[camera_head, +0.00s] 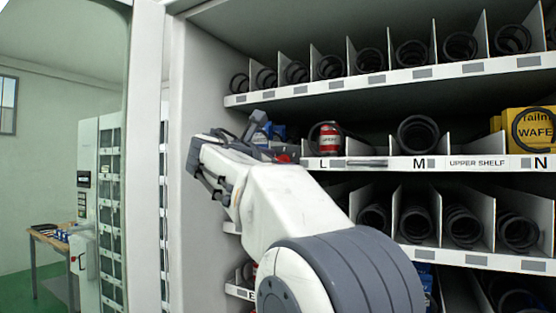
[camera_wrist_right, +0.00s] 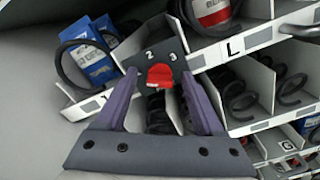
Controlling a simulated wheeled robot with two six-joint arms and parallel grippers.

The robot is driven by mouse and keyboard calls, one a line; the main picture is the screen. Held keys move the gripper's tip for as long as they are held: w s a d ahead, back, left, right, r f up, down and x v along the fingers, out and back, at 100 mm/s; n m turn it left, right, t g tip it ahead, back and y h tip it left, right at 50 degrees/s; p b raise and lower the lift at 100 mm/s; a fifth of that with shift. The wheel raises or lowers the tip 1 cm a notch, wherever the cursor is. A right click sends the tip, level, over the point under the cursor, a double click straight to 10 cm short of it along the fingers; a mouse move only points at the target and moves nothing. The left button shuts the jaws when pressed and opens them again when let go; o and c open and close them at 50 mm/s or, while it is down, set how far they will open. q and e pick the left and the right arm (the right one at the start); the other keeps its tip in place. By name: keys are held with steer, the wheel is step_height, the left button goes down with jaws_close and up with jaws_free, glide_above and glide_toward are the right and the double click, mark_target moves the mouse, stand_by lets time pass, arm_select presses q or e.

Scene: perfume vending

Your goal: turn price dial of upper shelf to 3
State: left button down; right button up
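The price dial is a red knob (camera_wrist_right: 160,76) on a dark plate (camera_wrist_right: 142,48) marked with 2 and 3, seen in the right wrist view. My right gripper (camera_wrist_right: 159,74) is open, with one finger on each side of the knob and gaps showing beside it. I cannot tell which number the knob points to or how deep the fingers reach. In the head view my right gripper (camera_head: 262,140) is at the left end of the shelf labelled UPPER SHELF (camera_head: 476,163), and my arm hides most of the dial area. My left gripper is not in view.
A red can (camera_head: 330,139) stands in slot L, right of my gripper. Blue boxes (camera_wrist_right: 88,58) sit left of the dial. Yellow wafer boxes (camera_head: 514,126) are at far right. Shelves with black coils lie above and below. The cabinet side wall (camera_head: 196,90) is close on the left.

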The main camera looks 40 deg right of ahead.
jaws_close()
steer(key=shift+f, duration=0.1)
steer(key=m+b, duration=0.3)
steer(key=m, duration=0.5)
steer(key=m+b, duration=0.3)
steer(key=m, duration=0.5)
steer(key=m+b, duration=0.3)
steer(key=m, duration=0.4)
steer(key=shift+f+m, duration=0.35)
steer(key=shift+m, duration=0.05)
stand_by(0.4)
